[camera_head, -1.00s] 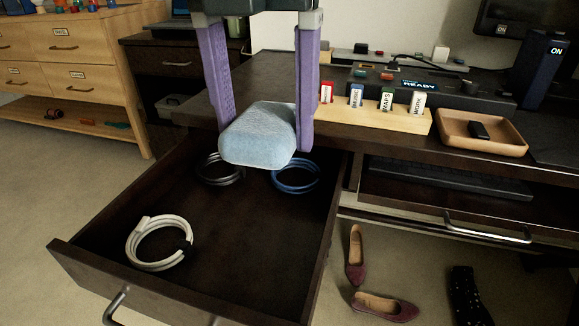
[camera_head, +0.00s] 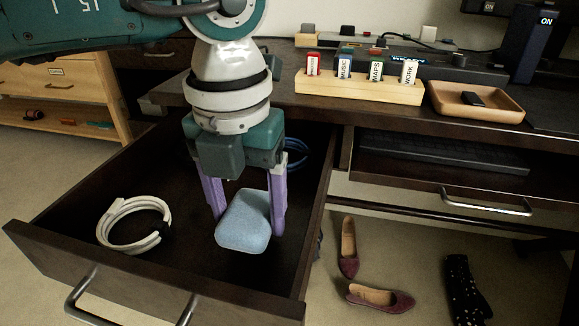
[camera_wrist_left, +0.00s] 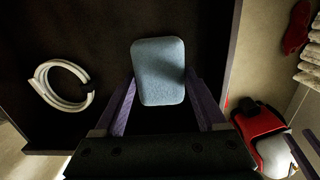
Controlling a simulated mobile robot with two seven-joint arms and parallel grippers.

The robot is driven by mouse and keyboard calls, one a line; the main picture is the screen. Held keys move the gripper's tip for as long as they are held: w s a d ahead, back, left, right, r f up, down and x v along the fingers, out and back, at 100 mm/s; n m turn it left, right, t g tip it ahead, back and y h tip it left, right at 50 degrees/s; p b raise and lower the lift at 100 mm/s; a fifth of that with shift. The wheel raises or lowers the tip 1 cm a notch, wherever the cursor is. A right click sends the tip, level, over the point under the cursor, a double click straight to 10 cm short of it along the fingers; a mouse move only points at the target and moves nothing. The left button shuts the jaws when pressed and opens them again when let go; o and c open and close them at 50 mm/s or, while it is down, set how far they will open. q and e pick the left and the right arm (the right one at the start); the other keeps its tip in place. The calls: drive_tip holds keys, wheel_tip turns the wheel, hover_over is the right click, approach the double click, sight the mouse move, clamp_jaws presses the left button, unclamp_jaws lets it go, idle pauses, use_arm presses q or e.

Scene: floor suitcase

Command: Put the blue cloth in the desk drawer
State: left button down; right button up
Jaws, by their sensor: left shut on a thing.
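The blue cloth (camera_head: 244,222) is a light blue, rounded folded block. My left gripper (camera_head: 246,218) points down with its purple fingers on both sides of the cloth, shut on it. The cloth is inside the outline of the open desk drawer (camera_head: 305,255), toward its right side; I cannot tell whether it touches the drawer floor. In the left wrist view the cloth (camera_wrist_left: 159,72) sits between the fingertips over the dark drawer floor.
A coiled white cable (camera_head: 134,224) lies at the drawer's left, and a blue cable (camera_head: 296,155) at its back is partly hidden by my arm. A wooden block with labelled tags (camera_head: 358,88) and a wooden tray (camera_head: 476,101) stand on the desk. Shoes (camera_head: 380,298) lie on the floor at right.

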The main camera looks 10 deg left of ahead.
sight(247, 214)
use_arm(q)
wheel_tip(247, 214, down, 3)
drive_tip(key=shift+f+b, duration=0.1)
drive_tip(key=shift+b, duration=0.3)
unclamp_jaws()
drive_tip(key=r+p, duration=0.1)
drive_tip(key=r, duration=0.3)
drive_tip(key=r+p, duration=0.1)
drive_tip(key=r, duration=0.3)
drive_tip(key=r+p, duration=0.1)
drive_tip(key=r, duration=0.3)
drive_tip(key=shift+s+r+p, duration=0.15)
drive_tip(key=shift+s+p, duration=0.1)
drive_tip(key=shift+p, duration=0.15)
